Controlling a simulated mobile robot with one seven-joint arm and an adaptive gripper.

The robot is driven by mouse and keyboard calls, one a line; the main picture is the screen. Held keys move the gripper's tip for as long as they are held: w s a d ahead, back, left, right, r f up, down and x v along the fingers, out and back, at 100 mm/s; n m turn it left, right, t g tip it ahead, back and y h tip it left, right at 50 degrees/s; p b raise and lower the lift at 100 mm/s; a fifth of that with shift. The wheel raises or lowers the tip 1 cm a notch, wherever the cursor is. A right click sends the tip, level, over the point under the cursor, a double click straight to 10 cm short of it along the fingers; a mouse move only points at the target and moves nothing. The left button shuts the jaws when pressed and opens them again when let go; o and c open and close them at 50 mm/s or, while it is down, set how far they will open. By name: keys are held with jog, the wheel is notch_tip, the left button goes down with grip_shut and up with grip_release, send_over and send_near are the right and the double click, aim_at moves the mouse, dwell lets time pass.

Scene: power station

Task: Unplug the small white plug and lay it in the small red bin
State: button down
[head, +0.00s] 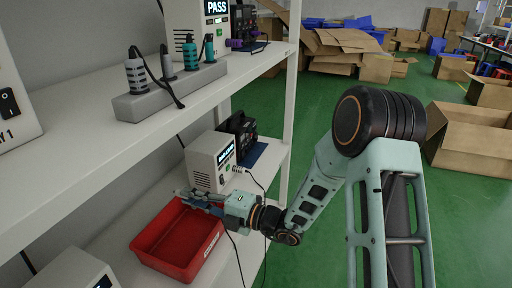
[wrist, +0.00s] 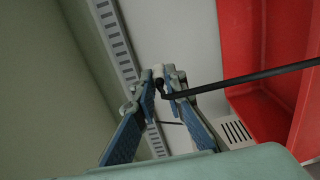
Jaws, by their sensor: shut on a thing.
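The small red bin (head: 178,242) stands on the lower shelf in the head view, and its red wall shows at the right of the wrist view (wrist: 245,45). My gripper (head: 188,196) is over the bin's far edge in the head view. In the wrist view my gripper (wrist: 164,80) has its blue fingers closed on the small white plug (wrist: 158,71) at their tips. A black cable (wrist: 240,80) runs from the plug to the right. The plug is hidden in the head view, and I cannot tell whether it touches a socket.
A white device with a display (head: 211,161) and a black unit (head: 238,130) stand behind the bin. A grey power strip (head: 170,92) with several plugs lies on the upper shelf. A shelf post (head: 290,110) stands near my arm. Cables hang beside the bin.

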notch_tip(320, 180, down, 6)
jog(key=b, duration=0.5)
jog(key=shift+r, duration=0.2)
jog(key=c, duration=1.9)
grip_release()
jog(key=shift+d, duration=0.15)
